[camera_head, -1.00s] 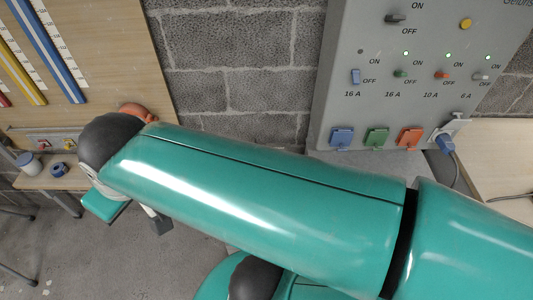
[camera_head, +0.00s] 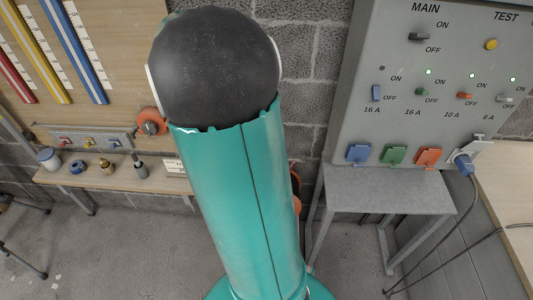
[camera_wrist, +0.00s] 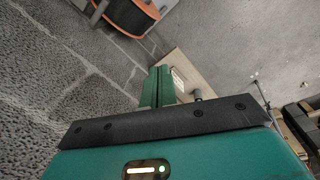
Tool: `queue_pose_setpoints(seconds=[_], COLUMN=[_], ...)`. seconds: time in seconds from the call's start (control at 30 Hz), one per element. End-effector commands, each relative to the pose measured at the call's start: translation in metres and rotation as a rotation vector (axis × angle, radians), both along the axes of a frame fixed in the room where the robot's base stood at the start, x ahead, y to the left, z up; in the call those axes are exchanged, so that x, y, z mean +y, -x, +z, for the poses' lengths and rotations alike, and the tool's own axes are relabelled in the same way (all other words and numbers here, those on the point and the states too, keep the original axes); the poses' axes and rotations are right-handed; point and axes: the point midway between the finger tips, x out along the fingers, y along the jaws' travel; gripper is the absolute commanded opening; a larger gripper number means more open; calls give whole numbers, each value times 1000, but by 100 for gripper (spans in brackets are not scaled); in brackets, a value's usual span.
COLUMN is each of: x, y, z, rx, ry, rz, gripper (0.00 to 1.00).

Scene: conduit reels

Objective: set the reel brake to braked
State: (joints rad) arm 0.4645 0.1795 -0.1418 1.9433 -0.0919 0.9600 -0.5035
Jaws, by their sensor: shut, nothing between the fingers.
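An orange-rimmed reel (camera_wrist: 135,14) shows at the top of the wrist view, against the block wall and cut off by the frame edge. In the head view an orange part (camera_head: 295,187) shows just right of my arm and is mostly hidden by it. Another round orange part with a grey centre (camera_head: 151,122) is at the board's lower edge, left of my arm. I cannot make out the reel brake or its setting. My gripper (camera_wrist: 158,86) is shut and empty in the wrist view, apart from the reel. It is hidden in the head view.
A grey switch panel (camera_head: 443,120) with coloured sockets and a plugged blue cable is at right, above a grey stand (camera_head: 385,190). A wooden shelf (camera_head: 115,180) at left holds a mug and small fittings. Grey floor (camera_head: 110,250) is open in front.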

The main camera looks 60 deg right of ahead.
Motion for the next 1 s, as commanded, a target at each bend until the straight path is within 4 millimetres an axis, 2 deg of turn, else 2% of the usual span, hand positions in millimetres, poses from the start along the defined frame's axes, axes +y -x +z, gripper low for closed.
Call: queue_pose_setpoints(seconds=[0.03, 0.27, 0.4, 0.5, 0.6, 0.73, 1.0], x=[-21, -106, -153, -180, -199, -212, -215], y=[3, 28, 55, 76, 95, 110, 114], z=[-16, -83, -128, -159, -184, -202, -205], rx=[34, 170, 251, 303, 342, 371, 377], ry=[-5, -35, -64, -89, -110, -126, -130], rz=[-10, -15, -13, -8, -1, 6, 9], gripper=[0, 0, 0, 0, 0, 0, 0])
